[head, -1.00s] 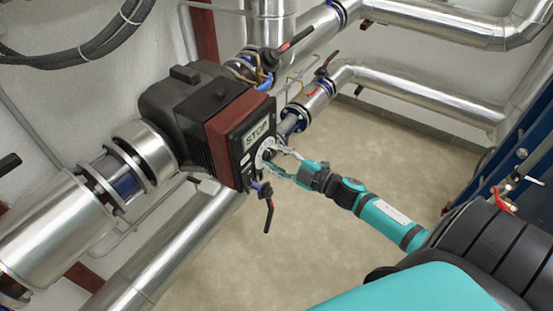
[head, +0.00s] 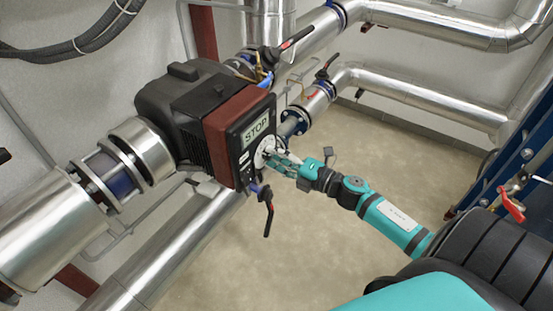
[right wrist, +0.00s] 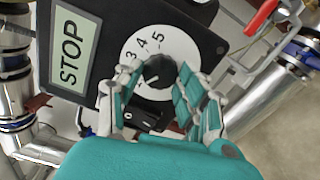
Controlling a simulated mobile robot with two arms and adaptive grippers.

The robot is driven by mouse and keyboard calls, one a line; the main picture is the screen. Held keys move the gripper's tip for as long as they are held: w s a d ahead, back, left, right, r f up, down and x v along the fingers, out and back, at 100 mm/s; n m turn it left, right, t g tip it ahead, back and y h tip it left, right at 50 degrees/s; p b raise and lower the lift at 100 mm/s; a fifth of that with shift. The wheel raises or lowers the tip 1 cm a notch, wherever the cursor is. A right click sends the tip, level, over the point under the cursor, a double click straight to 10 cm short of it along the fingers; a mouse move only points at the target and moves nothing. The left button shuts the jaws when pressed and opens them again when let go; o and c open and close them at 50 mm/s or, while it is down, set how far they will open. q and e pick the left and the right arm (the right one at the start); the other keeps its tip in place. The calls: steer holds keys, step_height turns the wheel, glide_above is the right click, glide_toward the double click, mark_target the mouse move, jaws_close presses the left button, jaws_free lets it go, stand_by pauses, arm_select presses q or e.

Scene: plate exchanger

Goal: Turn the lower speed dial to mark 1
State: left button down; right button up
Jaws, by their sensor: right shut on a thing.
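The speed dial is a black knob (right wrist: 159,70) on a round white scale (right wrist: 143,45) numbered up to 5. It sits on the dark front face of the pump unit, beside a STOP display (right wrist: 73,50). In the head view the white scale (head: 263,150) is partly covered by my right gripper (head: 277,159). My right gripper (right wrist: 152,82) is shut on the knob, with a finger on either side. The knob carries a pale pointer line toward the lower left of the wrist view; its exact mark is hard to read. My left gripper is out of view.
A black rocker switch (right wrist: 143,117) lies just below the scale. A black valve lever (head: 268,212) hangs below the unit. Silver pipes (head: 165,255) run under and behind it. A red-handled valve (head: 511,205) stands at the far right. Floor between is clear.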

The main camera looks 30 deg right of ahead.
steer(key=shift+a+f+n, duration=0.1)
steer(key=shift+n, duration=0.5)
steer(key=o, duration=1.2)
steer(key=shift+c, duration=0.2)
steer(key=shift+s, duration=0.1)
steer(key=v, duration=1.2)
